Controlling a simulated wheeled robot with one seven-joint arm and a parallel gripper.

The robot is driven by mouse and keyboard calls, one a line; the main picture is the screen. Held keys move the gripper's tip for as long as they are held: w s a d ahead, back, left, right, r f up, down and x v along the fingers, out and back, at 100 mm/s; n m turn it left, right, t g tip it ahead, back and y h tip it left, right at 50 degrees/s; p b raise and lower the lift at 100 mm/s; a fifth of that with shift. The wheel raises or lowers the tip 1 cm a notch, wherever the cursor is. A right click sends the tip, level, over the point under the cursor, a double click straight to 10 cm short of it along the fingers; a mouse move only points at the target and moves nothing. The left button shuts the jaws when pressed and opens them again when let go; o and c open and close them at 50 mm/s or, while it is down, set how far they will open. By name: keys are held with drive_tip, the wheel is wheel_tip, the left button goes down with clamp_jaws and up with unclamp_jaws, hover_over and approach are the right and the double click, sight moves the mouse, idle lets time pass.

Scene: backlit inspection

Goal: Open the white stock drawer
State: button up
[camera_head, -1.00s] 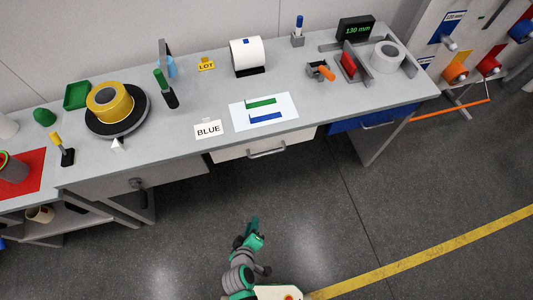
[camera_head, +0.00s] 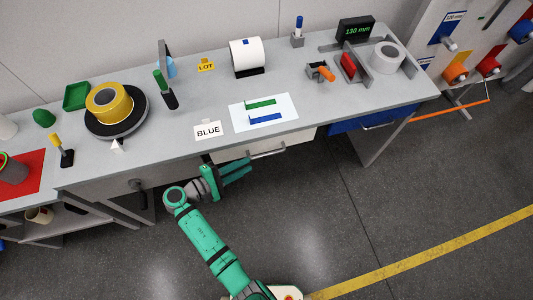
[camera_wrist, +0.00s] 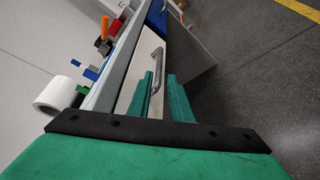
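The white stock drawer (camera_head: 285,148) is under the middle of the workbench and looks shut, its front level with the bench edge. Its grey bar handle (camera_head: 267,153) runs along the front. My gripper (camera_head: 250,168) is just left of and below the handle, fingers pointing right. In the wrist view the white drawer front (camera_wrist: 134,84) is tilted. The handle (camera_wrist: 157,70) lies ahead, between the lines of my two green fingers (camera_wrist: 161,98).
A blue drawer (camera_head: 362,121) is to the right and a grey drawer (camera_head: 140,180) with a dark latch to the left. The bench top (camera_head: 210,105) above holds rolls, cards and tools. The floor (camera_head: 400,220) in front is clear.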

sight(265, 154)
drive_tip(key=x, duration=0.9)
drive_tip(key=shift+w, duration=0.25)
drive_tip(key=shift+w+d+f, duration=0.15)
drive_tip(key=shift+w+d, duration=0.05)
drive_tip(key=shift+d, duration=0.6)
drive_tip(key=shift+a, duration=0.15)
clamp_jaws()
